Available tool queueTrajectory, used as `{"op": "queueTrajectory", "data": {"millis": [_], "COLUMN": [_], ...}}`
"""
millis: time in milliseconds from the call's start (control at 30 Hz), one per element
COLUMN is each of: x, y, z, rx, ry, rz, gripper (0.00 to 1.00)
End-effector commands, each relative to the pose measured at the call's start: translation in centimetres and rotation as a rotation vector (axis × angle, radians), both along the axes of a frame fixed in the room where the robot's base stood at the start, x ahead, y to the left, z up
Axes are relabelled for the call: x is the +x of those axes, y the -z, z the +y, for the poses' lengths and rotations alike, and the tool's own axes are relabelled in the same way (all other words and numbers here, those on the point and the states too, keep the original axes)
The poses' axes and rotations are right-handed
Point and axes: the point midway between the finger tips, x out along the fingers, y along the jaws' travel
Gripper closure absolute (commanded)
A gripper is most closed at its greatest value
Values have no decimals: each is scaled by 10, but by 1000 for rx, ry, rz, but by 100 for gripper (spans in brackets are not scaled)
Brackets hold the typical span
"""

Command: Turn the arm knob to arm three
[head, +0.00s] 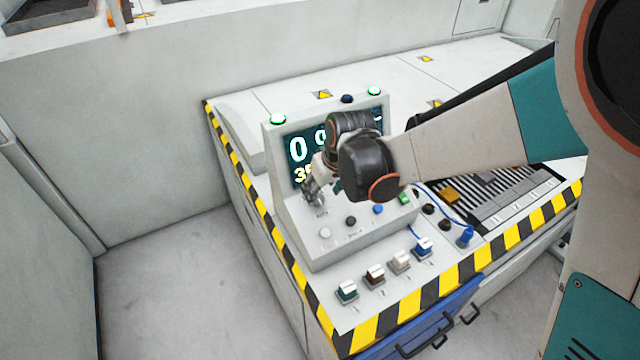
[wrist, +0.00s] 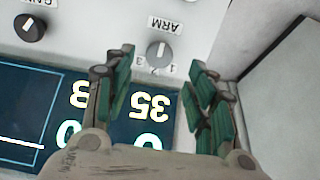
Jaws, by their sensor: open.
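The arm knob (wrist: 158,54) is a small round grey knob on the white console face in the wrist view, with the label ARM above it and the figures 1, 2 and 3 around its lower side. Its exact pointer setting is too small to tell. My gripper (wrist: 162,75) is open, with green-padded fingers to the left and right of the knob in the picture. No contact with it shows. In the head view my gripper (head: 314,192) is in front of the console's left side, and I cannot make out the arm knob there.
A black knob (wrist: 30,27) sits left of the arm knob, and a lit display (wrist: 35,110) lies below. In the head view the console (head: 312,240) carries several buttons on its ledge. Several coloured switches and a blue cable plug (head: 465,236) stand on the striped-edge bench.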

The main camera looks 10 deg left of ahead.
Motion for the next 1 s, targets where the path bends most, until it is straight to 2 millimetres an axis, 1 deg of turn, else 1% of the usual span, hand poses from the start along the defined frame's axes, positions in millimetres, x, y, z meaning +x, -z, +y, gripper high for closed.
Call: {"op": "queueTrajectory", "data": {"millis": [33, 100, 300, 467, 733, 767, 800, 867, 900, 933, 967, 1000], "x": [3, 7, 14, 16, 17, 17, 17, 17, 17, 17, 17, 17], "y": [13, 23, 42, 47, 48, 48, 48, 48, 48, 48, 48, 48], "z": [2, 5, 9, 11, 11, 11, 11, 11, 11, 11, 11, 11], "rx": [0, 0, 1, 0, 0, 0, 0, 0, 0, 0, 0, 0], "ry": [0, 1, 2, 2, 2, 2, 2, 2, 2, 2, 2, 2], "rz": [0, 0, 0, 0, 0, 0, 0, 0, 0, 0, 0, 0], "gripper": [49, 49, 49, 49, 49, 51, 60, 74, 83, 90, 93, 94]}}
